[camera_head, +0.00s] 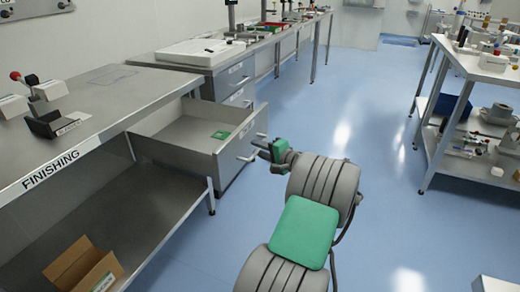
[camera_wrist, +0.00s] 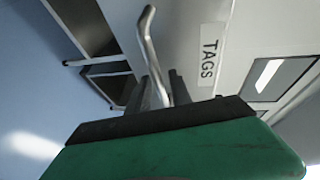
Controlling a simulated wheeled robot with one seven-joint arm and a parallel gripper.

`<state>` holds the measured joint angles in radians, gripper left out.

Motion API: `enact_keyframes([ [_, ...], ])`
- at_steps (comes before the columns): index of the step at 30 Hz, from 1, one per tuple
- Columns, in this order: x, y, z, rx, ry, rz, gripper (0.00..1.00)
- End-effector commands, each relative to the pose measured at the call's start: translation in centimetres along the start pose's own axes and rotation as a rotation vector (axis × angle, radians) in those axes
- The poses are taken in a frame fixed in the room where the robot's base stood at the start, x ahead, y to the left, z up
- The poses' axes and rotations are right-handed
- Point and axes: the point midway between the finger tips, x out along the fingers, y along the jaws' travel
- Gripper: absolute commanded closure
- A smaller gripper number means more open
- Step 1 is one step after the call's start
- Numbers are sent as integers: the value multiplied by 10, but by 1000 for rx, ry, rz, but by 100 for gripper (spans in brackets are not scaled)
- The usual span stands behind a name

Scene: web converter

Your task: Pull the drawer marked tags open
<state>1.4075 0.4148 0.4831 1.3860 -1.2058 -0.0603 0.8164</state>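The drawer (camera_head: 205,148) under the finishing bench stands pulled well out, and its inside shows in the head view. Its front, with the label "TAGS" (camera_wrist: 209,55), fills the upper right of the wrist view. The bar handle (camera_wrist: 147,38) is on that front and also shows in the head view (camera_head: 247,157). My gripper (camera_head: 260,148) is at the handle, with its dark fingers (camera_wrist: 161,90) on either side of the bar, closed about it. The lower end of the handle is partly hidden by the fingers and the green gripper body.
A small green item (camera_head: 220,135) lies in the drawer. The bench top (camera_head: 110,95) is above left, with an open cardboard box (camera_head: 85,268) on the shelf below. A steel trolley (camera_head: 470,65) stands at the right. Blue floor (camera_head: 370,190) is clear between.

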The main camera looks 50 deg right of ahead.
Motion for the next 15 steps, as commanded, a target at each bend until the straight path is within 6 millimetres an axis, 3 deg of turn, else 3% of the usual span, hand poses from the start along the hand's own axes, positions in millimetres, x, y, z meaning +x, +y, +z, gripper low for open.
enact_keyframes([
  [10,-4,0,-1,2,2,1,67],
  [15,-31,-2,-3,3,6,0,67],
])
